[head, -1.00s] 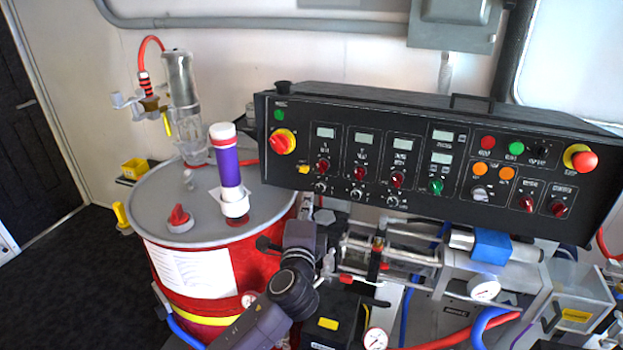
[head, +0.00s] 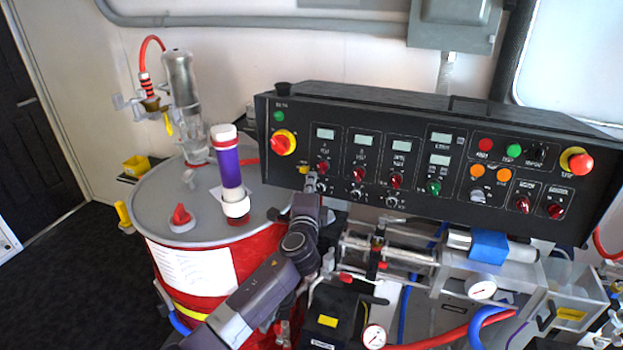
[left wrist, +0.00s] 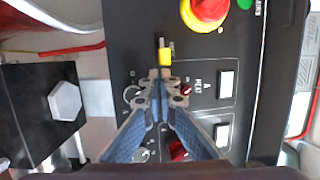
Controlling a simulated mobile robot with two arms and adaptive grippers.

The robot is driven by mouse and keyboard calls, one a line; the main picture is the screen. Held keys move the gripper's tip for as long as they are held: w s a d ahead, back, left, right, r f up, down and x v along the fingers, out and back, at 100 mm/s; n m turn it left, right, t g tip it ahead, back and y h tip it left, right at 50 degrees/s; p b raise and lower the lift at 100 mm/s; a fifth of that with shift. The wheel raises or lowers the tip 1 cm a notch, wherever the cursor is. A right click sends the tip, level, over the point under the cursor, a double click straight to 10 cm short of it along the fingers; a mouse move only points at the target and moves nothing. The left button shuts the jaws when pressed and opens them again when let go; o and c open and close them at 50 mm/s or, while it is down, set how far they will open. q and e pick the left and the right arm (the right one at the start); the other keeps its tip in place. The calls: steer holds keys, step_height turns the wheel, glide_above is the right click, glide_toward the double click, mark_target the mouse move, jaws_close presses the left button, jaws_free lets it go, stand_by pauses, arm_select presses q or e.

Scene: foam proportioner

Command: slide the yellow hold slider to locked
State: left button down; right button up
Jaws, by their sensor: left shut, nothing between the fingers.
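The yellow hold slider (head: 303,170) sits at the lower left of the black control panel (head: 345,106), below the red knob with the yellow ring. It shows in the left wrist view (left wrist: 165,54) as a small yellow block with a thin metal pin at its upper end. My left gripper (head: 311,181) is shut and empty at the panel face. In the left wrist view its fingertips (left wrist: 160,76) are together just below the yellow slider. I cannot tell whether they touch it. My right gripper is not in view.
Red knobs (head: 322,167) and small displays line the panel to the right of the slider. A red drum (head: 262,253) with a purple cylinder (head: 228,168) on its grey lid stands at left. Pipes and gauges (head: 375,338) crowd the space below the panel.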

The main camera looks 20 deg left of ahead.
arm_select(q)
steer(key=shift+w, duration=0.25)
steer(key=shift+a, duration=1.35)
steer(key=shift+s+f, duration=0.1)
